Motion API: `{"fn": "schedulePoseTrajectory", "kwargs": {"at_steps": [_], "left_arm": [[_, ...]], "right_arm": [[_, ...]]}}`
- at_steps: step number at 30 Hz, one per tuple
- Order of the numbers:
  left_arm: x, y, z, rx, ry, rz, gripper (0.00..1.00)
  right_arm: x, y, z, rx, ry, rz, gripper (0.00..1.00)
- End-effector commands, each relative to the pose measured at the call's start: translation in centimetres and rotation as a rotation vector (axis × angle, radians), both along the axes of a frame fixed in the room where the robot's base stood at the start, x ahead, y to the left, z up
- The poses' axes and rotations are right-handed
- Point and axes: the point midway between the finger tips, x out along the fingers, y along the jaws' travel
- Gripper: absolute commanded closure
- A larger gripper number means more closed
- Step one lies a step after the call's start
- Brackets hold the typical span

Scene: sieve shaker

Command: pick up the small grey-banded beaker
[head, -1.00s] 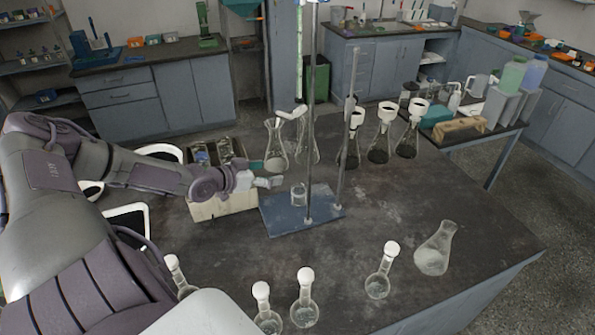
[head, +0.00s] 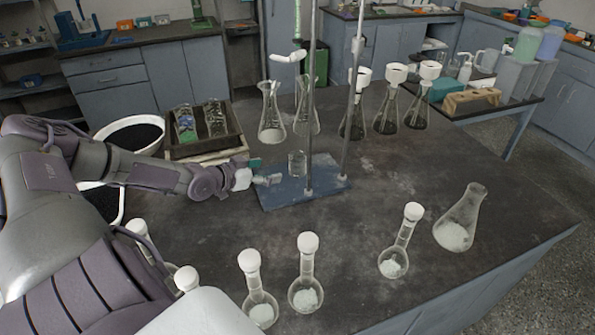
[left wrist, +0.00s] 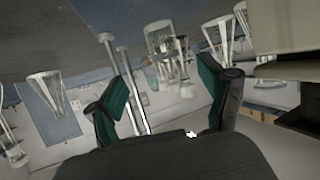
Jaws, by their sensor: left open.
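A small clear glass beaker (head: 297,163) stands upright on the blue base plate (head: 330,183) of a metal stand; its grey band is too small to make out. My left gripper (head: 262,172) is open and empty, just left of the beaker and apart from it, low over the plate's left edge. In the left wrist view, which is turned over, the beaker (left wrist: 159,40) shows ahead between the two green-padded fingers of the left gripper (left wrist: 155,85). My right gripper is not in view.
The stand's rod (head: 310,110) rises close to the beaker's right, with a second rod (head: 352,100) beyond. Conical flasks (head: 271,118) stand behind. A wooden crate (head: 235,143) is behind my left gripper. Round flasks (head: 306,290) line the front; the table's middle right is clear.

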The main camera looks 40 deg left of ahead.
Motion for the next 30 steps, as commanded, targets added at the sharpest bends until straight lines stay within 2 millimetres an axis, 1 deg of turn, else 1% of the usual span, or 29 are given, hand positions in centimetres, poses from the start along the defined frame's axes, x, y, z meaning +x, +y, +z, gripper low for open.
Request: {"fn": "schedulePoseTrajectory", "kwargs": {"at_steps": [9,15,24,30], "left_arm": [[5.4,-0.5,-2.2,-0.004,-0.009,0.001,0.19],[7.0,-0.6,-2.8,-0.003,-0.005,0.001,0.19],[7.9,-0.7,-3.0,-0.002,-0.002,0.001,0.19],[9.3,-0.6,-3.2,0.001,-0.005,0.001,0.19]], "right_arm": [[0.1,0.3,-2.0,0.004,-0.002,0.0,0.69],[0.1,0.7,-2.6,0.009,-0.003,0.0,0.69],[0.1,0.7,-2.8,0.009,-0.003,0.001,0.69],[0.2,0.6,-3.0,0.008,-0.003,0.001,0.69]]}}
